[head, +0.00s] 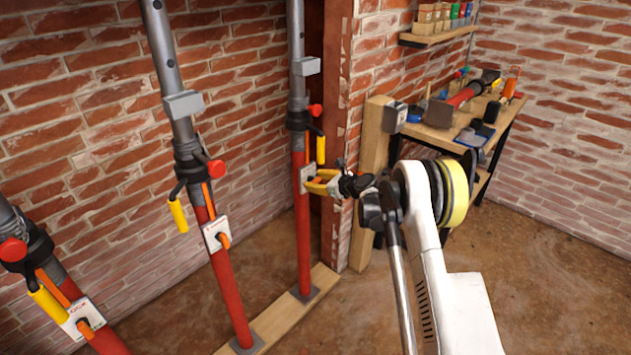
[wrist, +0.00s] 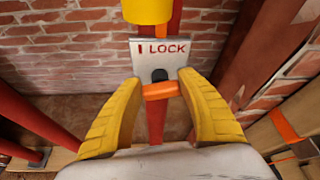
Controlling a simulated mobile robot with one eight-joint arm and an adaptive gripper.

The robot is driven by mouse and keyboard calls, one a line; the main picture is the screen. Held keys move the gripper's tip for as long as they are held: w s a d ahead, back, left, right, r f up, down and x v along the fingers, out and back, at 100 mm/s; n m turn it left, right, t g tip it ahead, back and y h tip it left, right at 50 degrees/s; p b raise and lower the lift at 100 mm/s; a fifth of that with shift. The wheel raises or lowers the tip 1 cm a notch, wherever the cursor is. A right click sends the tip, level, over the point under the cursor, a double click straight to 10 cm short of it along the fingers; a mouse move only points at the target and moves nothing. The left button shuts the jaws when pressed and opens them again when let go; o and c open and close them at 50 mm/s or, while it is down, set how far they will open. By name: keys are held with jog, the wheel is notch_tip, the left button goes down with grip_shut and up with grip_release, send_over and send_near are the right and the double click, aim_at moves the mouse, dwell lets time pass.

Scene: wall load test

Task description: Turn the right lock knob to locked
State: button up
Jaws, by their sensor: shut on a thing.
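The right prop (head: 303,225) is a red tube with a grey upper tube, standing by the brick corner. Its white lock plate (head: 307,177) also shows in the wrist view (wrist: 172,50), with "I LOCK" in red letters. The orange lock knob (wrist: 161,91) sits below the letters on a dark pivot, its bar lying nearly level across the wrist picture. In the head view the fingers hide the knob.
The middle prop (head: 229,290) and left prop (head: 108,342) have their own plates and orange knobs. A yellow handle (head: 320,150) hangs just above the right plate. A wooden post (head: 373,160) and tool bench (head: 465,130) stand to the right. The floor at right is clear.

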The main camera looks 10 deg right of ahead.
jog(key=n, duration=0.1)
jog(key=n+t+h, duration=0.1)
jog(key=shift+s+a+n, duration=0.1)
jog(key=shift+a+n, duration=0.1)
jog(key=shift+n, duration=0.1)
jog(key=n, duration=0.1)
jog(key=n+t+h, duration=0.1)
jog(key=shift+a+f+n+t, duration=0.1)
jog(key=shift+f+n+t, duration=0.05)
jog(key=shift+n+t, duration=0.15)
jog(key=n+t, duration=0.1)
jog(key=n, duration=0.2)
jog(key=shift+s+f+t+h, duration=0.1)
jog(key=shift+f+t+h, duration=0.05)
jog(key=shift+t+h, duration=0.25)
jog(key=shift+f+n+t, duration=0.1)
jog(key=shift+n+t, duration=0.7)
jog(key=shift+n, duration=1)
jog(key=o, duration=1.2)
jog(key=shift+c, duration=0.2)
